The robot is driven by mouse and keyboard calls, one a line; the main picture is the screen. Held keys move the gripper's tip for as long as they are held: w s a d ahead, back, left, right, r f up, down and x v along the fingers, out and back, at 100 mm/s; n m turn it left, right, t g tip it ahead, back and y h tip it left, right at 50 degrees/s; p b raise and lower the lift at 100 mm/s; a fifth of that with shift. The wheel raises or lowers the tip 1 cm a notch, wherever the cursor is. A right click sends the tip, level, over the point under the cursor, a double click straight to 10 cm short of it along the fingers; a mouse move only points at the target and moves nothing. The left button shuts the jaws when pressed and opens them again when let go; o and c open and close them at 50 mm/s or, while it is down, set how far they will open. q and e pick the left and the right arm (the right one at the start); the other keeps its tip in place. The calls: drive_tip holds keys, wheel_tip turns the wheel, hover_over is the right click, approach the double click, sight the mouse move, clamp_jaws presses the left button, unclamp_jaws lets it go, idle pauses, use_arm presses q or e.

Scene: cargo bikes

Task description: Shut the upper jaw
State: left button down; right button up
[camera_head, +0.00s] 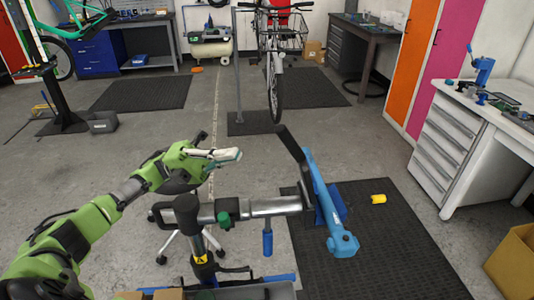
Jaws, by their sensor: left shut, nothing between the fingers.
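A bike repair stand is in front of me, with a silver horizontal tube (260,207), a green knob (224,219) and a blue handle (267,242) hanging below. At its right end is the clamp head, with a long blue part (322,200) slanting down to the right. A black bar (290,145) sticks up and left from the clamp head. Which piece is the upper jaw, and how far it is open, I cannot tell clearly. My left gripper (238,156) is shut and empty, above the tube and left of the black bar, apart from both. My right gripper is out of view.
A yellow cylinder (378,198) lies on the black mat (390,255) right of the clamp. A white workbench (455,130) with drawers and a cardboard box (513,262) stand at the right. The floor behind the stand is clear up to a bike (275,85).

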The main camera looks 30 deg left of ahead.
use_arm(q)
drive_tip(key=p+x, duration=0.5)
drive_tip(key=x, duration=0.5)
drive_tip(key=shift+w, duration=0.1)
idle(0.3)
